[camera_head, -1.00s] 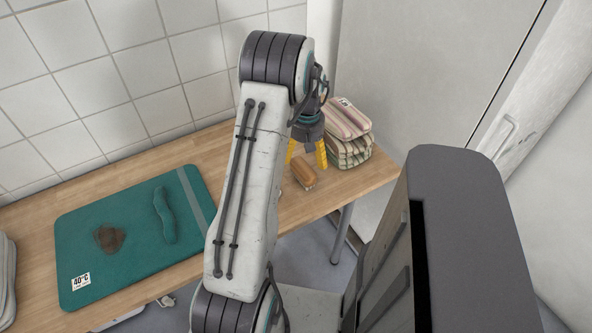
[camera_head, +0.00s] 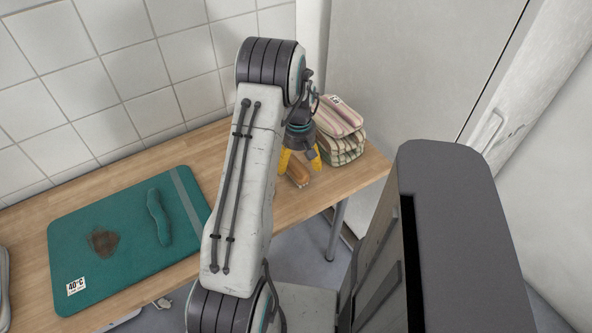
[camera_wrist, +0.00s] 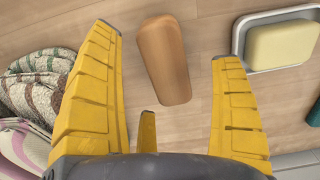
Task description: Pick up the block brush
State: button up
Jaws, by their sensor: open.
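The block brush (camera_head: 298,174) lies on the wooden table, near the folded towels. Its brown wooden back faces up in the wrist view (camera_wrist: 164,60); its bristles are hidden there. My gripper (camera_head: 300,163) points down over the brush, with its yellow fingers spread. In the wrist view my gripper (camera_wrist: 172,50) is open and empty. The brush lies between the lines of the fingers, ahead of the palm and nearer the left finger. I see no contact between fingers and brush.
Folded striped towels (camera_head: 340,135) are stacked just right of the brush. A soap block in a white tray (camera_wrist: 245,58) lies on its other side in the wrist view.

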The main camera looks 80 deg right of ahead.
aim_at(299, 164)
jog(key=shift+f, duration=1.85)
jog(key=c, duration=1.3)
jog(key=shift+c, duration=0.2)
jog(key=shift+d, duration=0.1)
jog(key=shift+r, duration=0.85)
notch_tip(299, 164, up, 3)
jog(key=shift+f, duration=0.1)
jog(key=s+a+r+b, duration=0.1)
jog(key=s+a+r, duration=0.5)
jog(key=a, duration=0.4)
jog(key=shift+s+r, duration=0.2)
jog(key=shift+r, duration=0.1)
